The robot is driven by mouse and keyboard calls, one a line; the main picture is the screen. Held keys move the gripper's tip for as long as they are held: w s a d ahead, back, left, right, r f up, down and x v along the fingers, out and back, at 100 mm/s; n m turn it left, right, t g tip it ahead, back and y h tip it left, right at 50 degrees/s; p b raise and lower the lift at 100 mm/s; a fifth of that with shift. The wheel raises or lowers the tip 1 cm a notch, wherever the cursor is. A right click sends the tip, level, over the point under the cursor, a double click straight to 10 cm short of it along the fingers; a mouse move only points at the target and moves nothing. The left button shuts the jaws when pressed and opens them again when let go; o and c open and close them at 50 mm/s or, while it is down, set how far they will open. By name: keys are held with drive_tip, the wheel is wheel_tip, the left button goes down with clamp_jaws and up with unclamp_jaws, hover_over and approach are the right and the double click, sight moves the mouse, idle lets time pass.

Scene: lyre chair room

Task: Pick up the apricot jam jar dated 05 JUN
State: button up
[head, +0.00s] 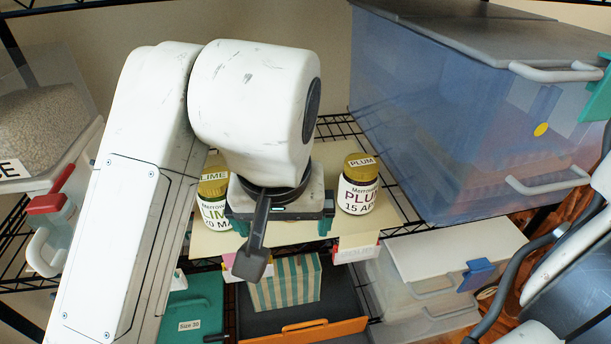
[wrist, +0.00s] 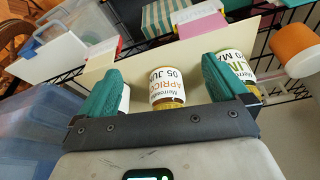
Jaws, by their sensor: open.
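The apricot jam jar (wrist: 168,88) shows in the wrist view. Its white label reads APRICOT and 05 JUN, upside down in this picture. My gripper (wrist: 163,66) is open, with one teal finger to each side of the jar and space between. In the head view my gripper (head: 283,222) hides the apricot jar. A lime jar (head: 213,208) with a gold lid stands left of it, and a plum jar (head: 357,194) stands right. In the wrist view the lime jar (wrist: 238,66) is partly behind the right finger; the plum jar is mostly hidden by the left finger.
The jars stand on a cream board (head: 395,213) on a black wire shelf. A large blue translucent bin (head: 440,120) is close on the right. A striped box (head: 285,285) sits lower down.

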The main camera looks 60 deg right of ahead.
drive_tip(key=w+d, duration=0.1)
drive_tip(key=d, duration=0.2)
drive_tip(key=w+d, duration=0.1)
drive_tip(key=d, duration=0.1)
drive_tip(key=w+d, duration=0.2)
drive_tip(key=d, duration=0.1)
drive_tip(key=shift+d+p, duration=0.3)
drive_tip(key=shift+w+d, duration=0.3)
drive_tip(key=shift+d, duration=0.3)
drive_tip(key=shift+w+d, duration=0.25)
drive_tip(key=shift+d, duration=0.35)
drive_tip(key=shift+x, duration=1.5)
drive_tip(key=shift+a, duration=0.15)
drive_tip(key=c, duration=1.4)
